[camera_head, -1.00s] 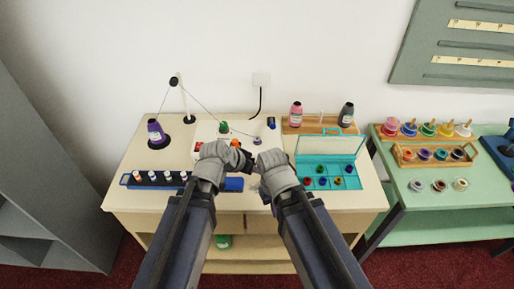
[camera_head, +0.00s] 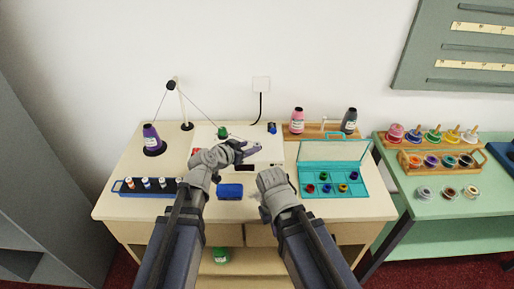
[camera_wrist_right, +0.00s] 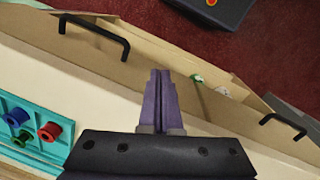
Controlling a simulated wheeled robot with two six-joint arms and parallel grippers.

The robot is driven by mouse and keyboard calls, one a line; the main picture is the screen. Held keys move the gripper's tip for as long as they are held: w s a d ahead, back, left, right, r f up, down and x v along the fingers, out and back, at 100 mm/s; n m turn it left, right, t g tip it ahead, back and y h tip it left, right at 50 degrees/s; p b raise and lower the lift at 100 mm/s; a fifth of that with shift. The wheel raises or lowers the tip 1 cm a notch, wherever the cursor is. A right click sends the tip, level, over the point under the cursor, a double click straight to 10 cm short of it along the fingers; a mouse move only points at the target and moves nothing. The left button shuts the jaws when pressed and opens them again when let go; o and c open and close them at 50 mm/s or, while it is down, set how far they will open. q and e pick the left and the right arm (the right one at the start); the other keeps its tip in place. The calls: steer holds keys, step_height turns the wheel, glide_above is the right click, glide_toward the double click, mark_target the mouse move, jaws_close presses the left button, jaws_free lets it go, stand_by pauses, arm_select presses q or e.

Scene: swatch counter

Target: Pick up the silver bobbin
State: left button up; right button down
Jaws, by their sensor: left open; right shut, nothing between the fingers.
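I cannot pick out a bobbin as surely silver. A greyish-white spool (camera_head: 424,193) stands at the front of the green table on the right, beside two other spools, and could be it. My left gripper (camera_head: 255,148) is open and empty, with purple fingers above the white panel at the back middle of the counter. My right gripper's fingers are hidden behind its wrist in the head view. In the right wrist view my right gripper (camera_wrist_right: 161,75) is shut and empty, above the counter's front edge near the drawer handles.
A teal case (camera_head: 356,191) with several coloured bobbins stands open on the counter's right. A blue rack (camera_head: 128,188) of spools is at the left. A small blue block (camera_head: 231,191) lies between my arms. A purple cone (camera_head: 151,137) stands behind the rack.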

mark_target(257, 144)
arm_select(q)
steer(key=b+x, duration=0.1)
steer(key=x, duration=0.1)
steer(key=b+x, duration=0.1)
steer(key=x, duration=0.1)
steer(key=shift+w+a+f, duration=0.15)
steer(key=shift+f, duration=0.15)
steer(key=shift+w+d+f, duration=0.1)
steer(key=shift+w+d, duration=0.15)
steer(key=shift+w, duration=0.1)
steer(key=shift+s, duration=0.1)
jaws_close()
